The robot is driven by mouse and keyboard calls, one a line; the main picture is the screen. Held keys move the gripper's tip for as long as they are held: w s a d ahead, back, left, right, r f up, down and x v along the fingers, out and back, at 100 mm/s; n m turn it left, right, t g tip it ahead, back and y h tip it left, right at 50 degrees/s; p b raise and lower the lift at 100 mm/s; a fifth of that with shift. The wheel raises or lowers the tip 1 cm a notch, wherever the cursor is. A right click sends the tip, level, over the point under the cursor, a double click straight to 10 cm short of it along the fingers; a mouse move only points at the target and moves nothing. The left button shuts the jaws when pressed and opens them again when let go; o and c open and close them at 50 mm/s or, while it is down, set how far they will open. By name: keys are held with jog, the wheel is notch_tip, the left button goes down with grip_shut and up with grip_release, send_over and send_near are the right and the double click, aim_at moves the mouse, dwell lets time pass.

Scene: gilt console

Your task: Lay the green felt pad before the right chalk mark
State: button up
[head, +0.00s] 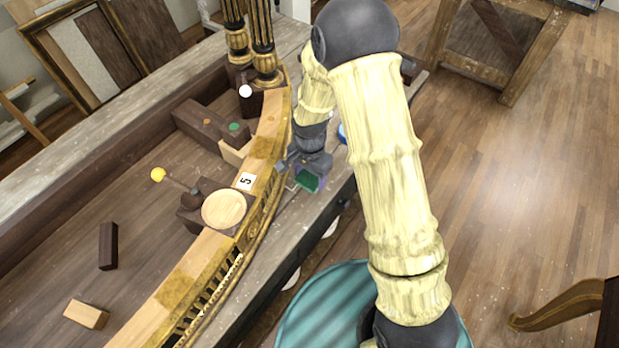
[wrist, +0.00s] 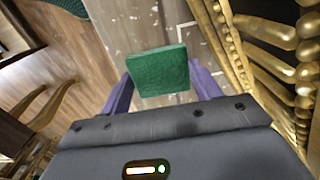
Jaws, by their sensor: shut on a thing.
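The green felt pad (head: 308,181) is a small, dark green square. In the wrist view the pad (wrist: 158,72) sits between the purple fingers of my gripper (wrist: 161,82), which is shut on it. In the head view my gripper (head: 304,165) holds the pad over the grey bench top, beside the gilt curved rail. Thin white chalk lines (head: 291,186) show just left of the pad in the head view. In the wrist view chalk lines (wrist: 187,25) lie beyond the pad, near the gilt rail. I cannot tell which one is the right mark.
The gilt console rail (head: 262,196) curves close along the gripper's left. A blue object (head: 341,133) is partly hidden behind my arm. The bench strip (head: 262,270) toward the front is bare.

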aim_at(310, 178)
jog(key=shift+f, duration=1.15)
jog(key=shift+f, duration=0.2)
jog(key=o, duration=0.9)
jog(key=shift+w, duration=0.15)
jog(key=shift+o, duration=0.2)
jog(key=shift+a+r, duration=0.15)
jog(key=shift+r, duration=0.3)
notch_tip(310, 178, up, 12)
jog(key=b, duration=0.2)
jog(key=shift+f, duration=0.2)
